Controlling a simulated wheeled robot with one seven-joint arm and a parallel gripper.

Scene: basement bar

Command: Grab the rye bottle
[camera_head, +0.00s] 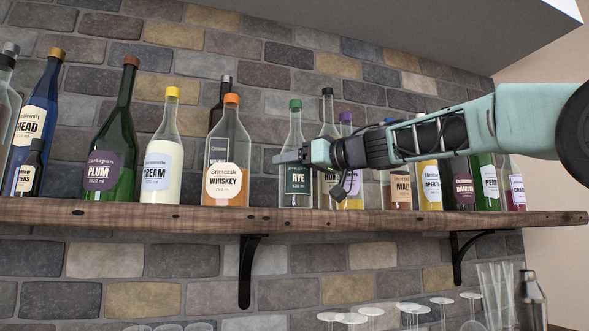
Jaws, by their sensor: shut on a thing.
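The rye bottle (298,180) is a clear bottle with a green cap and a dark label reading RYE. It stands upright on the wooden shelf (330,222), right of the orange-capped whiskey bottle (228,150). My gripper (290,156) reaches in from the right and is shut on the rye bottle, just above its label. One finger crosses the front of the bottle. The far side of the grip is hidden behind the finger and bottle.
Just right of the rye stand a dark-capped bottle (328,118) and a purple-capped bottle (346,120), partly hidden by my gripper. Malt (400,188) and several more bottles stand farther right under my arm. A brick wall (300,60) is behind. Glasses (370,312) stand below.

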